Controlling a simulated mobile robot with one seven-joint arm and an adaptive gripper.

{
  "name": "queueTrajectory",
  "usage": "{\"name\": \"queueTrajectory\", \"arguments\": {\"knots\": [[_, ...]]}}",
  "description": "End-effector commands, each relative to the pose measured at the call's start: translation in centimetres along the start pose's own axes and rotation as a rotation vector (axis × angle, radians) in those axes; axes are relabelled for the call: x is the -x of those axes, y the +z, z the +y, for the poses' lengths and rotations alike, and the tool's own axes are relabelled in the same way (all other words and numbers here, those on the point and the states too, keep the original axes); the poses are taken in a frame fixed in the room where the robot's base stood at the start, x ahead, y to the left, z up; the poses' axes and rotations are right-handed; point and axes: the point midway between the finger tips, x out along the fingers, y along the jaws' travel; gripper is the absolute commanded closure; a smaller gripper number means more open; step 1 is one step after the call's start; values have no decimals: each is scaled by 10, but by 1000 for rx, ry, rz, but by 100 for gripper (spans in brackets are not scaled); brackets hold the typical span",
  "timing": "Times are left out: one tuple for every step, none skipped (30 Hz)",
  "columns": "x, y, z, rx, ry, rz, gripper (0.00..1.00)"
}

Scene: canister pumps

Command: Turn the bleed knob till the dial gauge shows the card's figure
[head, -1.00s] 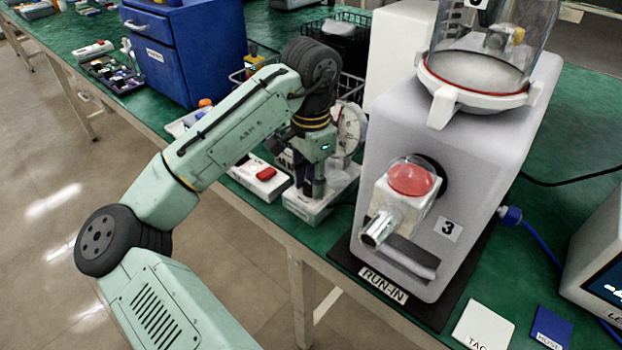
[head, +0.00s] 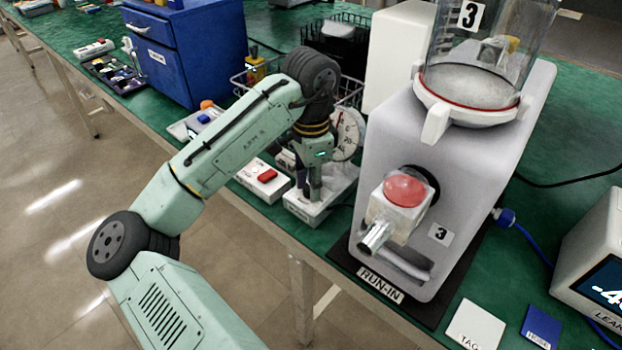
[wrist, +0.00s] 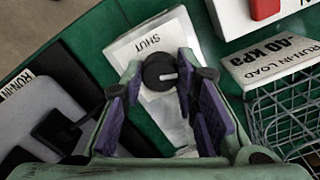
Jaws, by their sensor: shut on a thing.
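The bleed knob (wrist: 160,72) is a round dark knob with a pale pointer line, on a white block (wrist: 139,48) marked SHUT. My gripper (wrist: 163,80) is shut on the knob, its purple-padded fingers on either side. In the head view my gripper (head: 310,192) points down at the white block (head: 302,210) and hides the knob. The dial gauge (head: 348,136) is a round white face behind my wrist, partly covered; its needle reading cannot be told. The card (wrist: 275,63) reads RUN-IN LOAD and 40 kPa, with what looks like a minus sign.
The grey pump (head: 458,165) with a red-topped valve (head: 404,189) and clear canister stands close to the right of my gripper. A white box with a red switch (head: 268,175) is to the left. A wire basket (wrist: 288,115) is beside my fingers. A blue drawer cabinet (head: 190,55) stands farther back.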

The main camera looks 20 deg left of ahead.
Motion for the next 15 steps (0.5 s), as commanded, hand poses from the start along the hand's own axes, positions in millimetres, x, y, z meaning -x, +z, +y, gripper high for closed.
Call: {"name": "queueTrajectory", "arguments": {"knots": [[0, 0, 0, 0, 0, 0, 100], [0, 0, 0, 0, 0, 0, 100], [0, 0, 0, 0, 0, 0, 70], [0, 0, 0, 1, 0, 0, 68], [0, 0, 0, 1, 0, 0, 66], [0, 0, 0, 1, 0, 0, 63], [0, 0, 0, 1, 0, 0, 61], [0, 0, 0, 1, 0, 0, 59], [0, 0, 0, 1, 0, 0, 57], [0, 0, 0, 1, 0, 0, 55], [0, 0, 0, 1, 0, 0, 53], [0, 0, 0, 1, 0, 0, 52], [0, 0, 0, 1, 0, 0, 52], [0, 0, 0, 1, 0, 0, 52], [0, 0, 0, 1, 0, 0, 52]]}}
